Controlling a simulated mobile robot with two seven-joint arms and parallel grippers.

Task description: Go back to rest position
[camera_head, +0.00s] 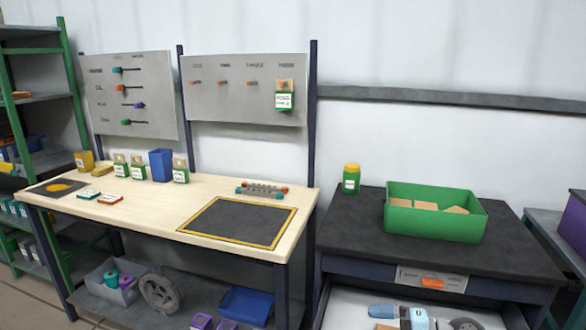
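Neither of my grippers nor my arms show in the head view. The wooden workbench (150,208) stands at the left and centre, and a dark-topped cabinet (345,225) stands at the right. A green-and-white packet (284,97) hangs on the right grey pegboard (225,108). No packet hangs from the other hooks on that board. Several similar packets, among them one (180,172), stand at the back of the workbench beside a blue bin (160,165).
A black mat (238,221) with a yellow border lies on the workbench. A green crate (430,226) holding tan blocks and a green jar (351,179) stand on the cabinet. Its drawer (345,312) is open, with a blue tool inside. Green shelving (75,110) stands at left.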

